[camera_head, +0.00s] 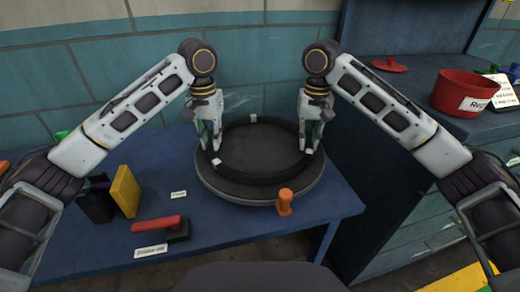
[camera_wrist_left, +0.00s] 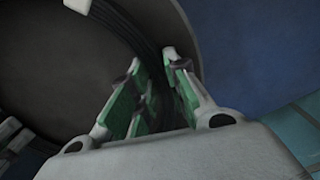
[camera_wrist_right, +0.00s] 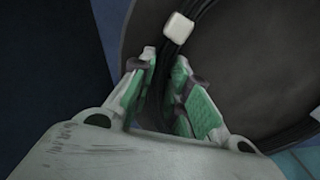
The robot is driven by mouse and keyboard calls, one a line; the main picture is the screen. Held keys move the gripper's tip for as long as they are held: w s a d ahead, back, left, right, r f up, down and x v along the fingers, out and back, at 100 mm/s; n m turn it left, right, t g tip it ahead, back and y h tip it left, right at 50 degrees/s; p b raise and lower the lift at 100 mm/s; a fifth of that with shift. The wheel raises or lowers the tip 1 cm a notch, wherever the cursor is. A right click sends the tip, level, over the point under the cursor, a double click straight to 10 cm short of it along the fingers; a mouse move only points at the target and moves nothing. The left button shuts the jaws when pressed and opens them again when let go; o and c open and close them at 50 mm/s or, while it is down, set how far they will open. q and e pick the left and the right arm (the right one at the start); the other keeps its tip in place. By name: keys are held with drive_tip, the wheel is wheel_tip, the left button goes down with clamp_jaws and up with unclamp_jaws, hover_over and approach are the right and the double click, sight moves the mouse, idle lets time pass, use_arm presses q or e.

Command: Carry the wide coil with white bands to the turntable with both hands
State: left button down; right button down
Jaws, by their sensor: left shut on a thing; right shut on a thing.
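The wide black coil with white bands (camera_head: 262,179) lies level over the round dark turntable (camera_head: 236,192), inside its rim; I cannot tell whether it touches the surface. My left gripper (camera_head: 213,148) is shut on the coil's left side. My right gripper (camera_head: 308,148) is shut on its right side. In the left wrist view the coil (camera_wrist_left: 146,32) runs between the green-padded fingers (camera_wrist_left: 155,80). In the right wrist view the coil (camera_wrist_right: 207,8) passes between the fingers (camera_wrist_right: 160,85), close to a white band (camera_wrist_right: 178,27).
An orange knob (camera_head: 285,200) stands at the turntable's front edge. A yellow block (camera_head: 126,191), a dark holder (camera_head: 96,204) and a red-handled tool (camera_head: 160,225) are on the blue table to the left. A red bowl (camera_head: 462,93) stands on the right-hand cabinet.

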use_arm(q)
drive_tip(key=shift+s+f, duration=0.1)
drive_tip(key=shift+f, duration=0.15)
use_arm(e)
drive_tip(key=shift+w+d+f, duration=0.15)
drive_tip(key=shift+w+d, duration=0.05)
use_arm(q)
drive_tip(key=c, duration=1.5)
unclamp_jaws()
use_arm(e)
drive_tip(key=c, duration=1.5)
unclamp_jaws()
drive_tip(key=shift+s, duration=0.1)
use_arm(q)
drive_tip(key=shift+o, duration=0.6)
use_arm(e)
drive_tip(key=shift+o, duration=0.7)
drive_tip(key=shift+a, duration=0.1)
use_arm(q)
drive_tip(key=shift+r, duration=0.2)
use_arm(e)
drive_tip(key=shift+s, duration=0.1)
use_arm(q)
wheel_tip(320, 180, up, 12)
drive_tip(key=shift+f, duration=0.2)
use_arm(e)
wheel_tip(320, 180, up, 12)
